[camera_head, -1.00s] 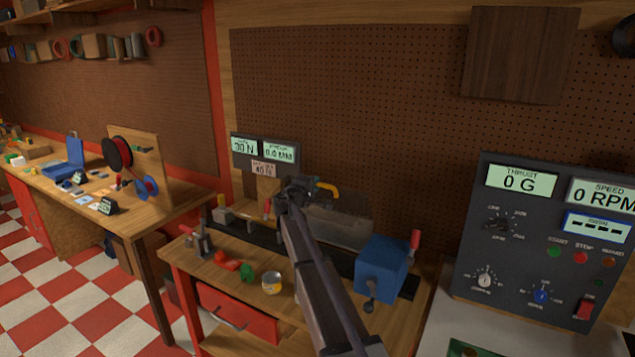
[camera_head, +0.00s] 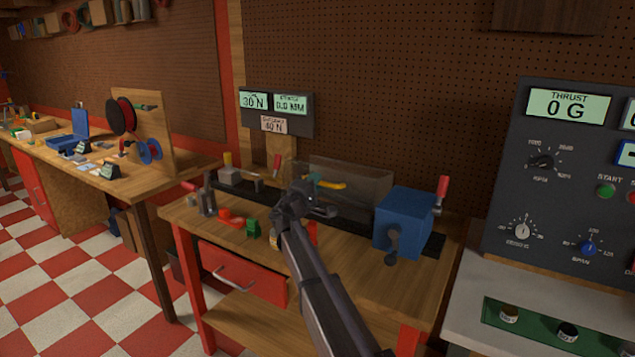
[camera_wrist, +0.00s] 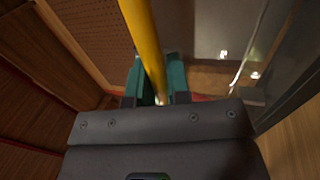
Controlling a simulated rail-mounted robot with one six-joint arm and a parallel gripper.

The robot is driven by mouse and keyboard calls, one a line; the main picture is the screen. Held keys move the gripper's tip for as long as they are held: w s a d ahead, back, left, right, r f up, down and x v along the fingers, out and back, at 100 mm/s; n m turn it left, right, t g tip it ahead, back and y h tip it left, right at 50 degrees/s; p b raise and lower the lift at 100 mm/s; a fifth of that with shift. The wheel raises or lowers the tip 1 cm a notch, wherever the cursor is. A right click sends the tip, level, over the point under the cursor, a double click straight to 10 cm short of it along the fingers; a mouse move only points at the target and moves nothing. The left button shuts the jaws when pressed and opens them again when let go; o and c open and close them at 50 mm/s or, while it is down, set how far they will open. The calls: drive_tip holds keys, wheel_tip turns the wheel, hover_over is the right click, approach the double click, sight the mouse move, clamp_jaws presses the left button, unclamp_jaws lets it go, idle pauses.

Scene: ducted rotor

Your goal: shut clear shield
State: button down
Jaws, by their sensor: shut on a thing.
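The clear shield (camera_head: 365,182) is a see-through panel over the dark rail on the wooden bench, left of the blue block. A yellow bar handle (camera_head: 332,185) shows at its front left. My gripper (camera_head: 313,182) is at the left end of this handle. In the wrist view, the yellow handle (camera_wrist: 143,35) runs down between the teal fingertips (camera_wrist: 155,82), which are closed around it. My wrist and arm hide the shield's lower left part. I cannot tell its exact tilt.
A blue block (camera_head: 405,222) with a red-handled lever stands right of the shield. Display panels (camera_head: 277,112) stand behind, reading 30 N and 0.0 MM. Small red and green parts (camera_head: 253,229) lie on the bench front. A control console (camera_head: 560,190) stands at the right.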

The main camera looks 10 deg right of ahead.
drive_tip(key=shift+f+b, duration=0.95)
drive_tip(key=shift+f, duration=0.45)
drive_tip(key=c, duration=1.1)
unclamp_jaws()
drive_tip(key=b+v, duration=0.3)
drive_tip(key=v, duration=0.8)
drive_tip(key=shift+w+r, duration=0.1)
